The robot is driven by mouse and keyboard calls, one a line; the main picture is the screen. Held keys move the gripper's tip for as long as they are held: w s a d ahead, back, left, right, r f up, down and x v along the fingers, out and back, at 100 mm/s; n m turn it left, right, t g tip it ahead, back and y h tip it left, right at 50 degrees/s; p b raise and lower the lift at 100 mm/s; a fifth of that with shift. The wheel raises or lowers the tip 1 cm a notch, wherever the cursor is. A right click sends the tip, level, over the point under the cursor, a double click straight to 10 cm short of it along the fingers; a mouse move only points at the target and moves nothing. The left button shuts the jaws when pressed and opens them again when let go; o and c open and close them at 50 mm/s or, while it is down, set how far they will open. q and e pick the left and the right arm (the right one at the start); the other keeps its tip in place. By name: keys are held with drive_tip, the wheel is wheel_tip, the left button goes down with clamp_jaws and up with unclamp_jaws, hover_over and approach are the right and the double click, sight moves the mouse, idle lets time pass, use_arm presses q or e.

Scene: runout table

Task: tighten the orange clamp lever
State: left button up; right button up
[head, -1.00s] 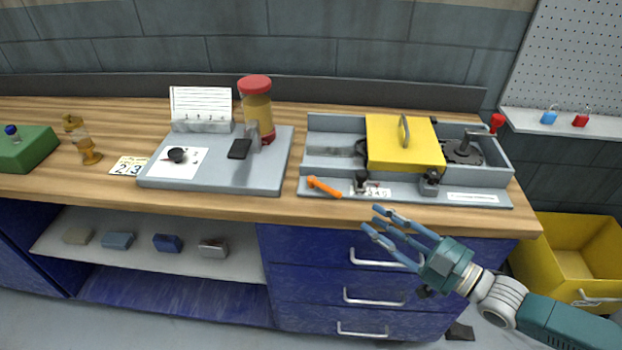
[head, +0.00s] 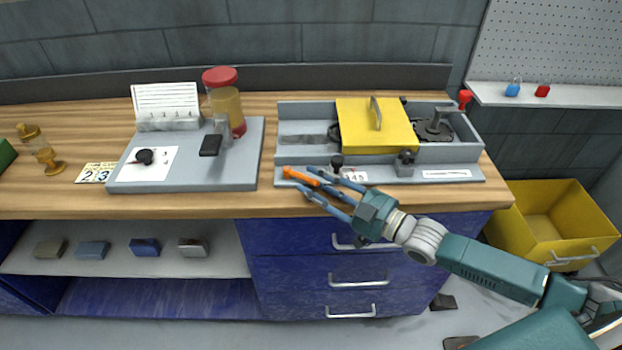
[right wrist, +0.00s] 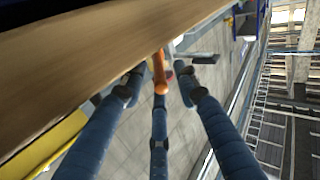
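The orange clamp lever (head: 300,176) sits at the front left of the grey fixture (head: 455,152) on the workbench. My right gripper (head: 308,181) is at the lever, its blue fingers spread open to either side of it. In the right wrist view the lever (right wrist: 160,78) shows between the fingertips, with gaps at the sides. I cannot tell whether a finger touches it. Part of the lever is hidden behind the fingers in the head view. My left gripper is not in view.
A yellow cover (head: 375,128) with a handle and a black knob (head: 337,160) stand close behind the gripper. A grey board (head: 190,172) with a red-lidded jar (head: 224,100) is to the left. Blue drawers (head: 290,240) lie below the bench's front edge.

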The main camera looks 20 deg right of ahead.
drive_tip(key=shift+w+a, duration=0.4)
drive_tip(key=shift+w, duration=0.1)
clamp_jaws()
drive_tip(key=shift+r, duration=0.1)
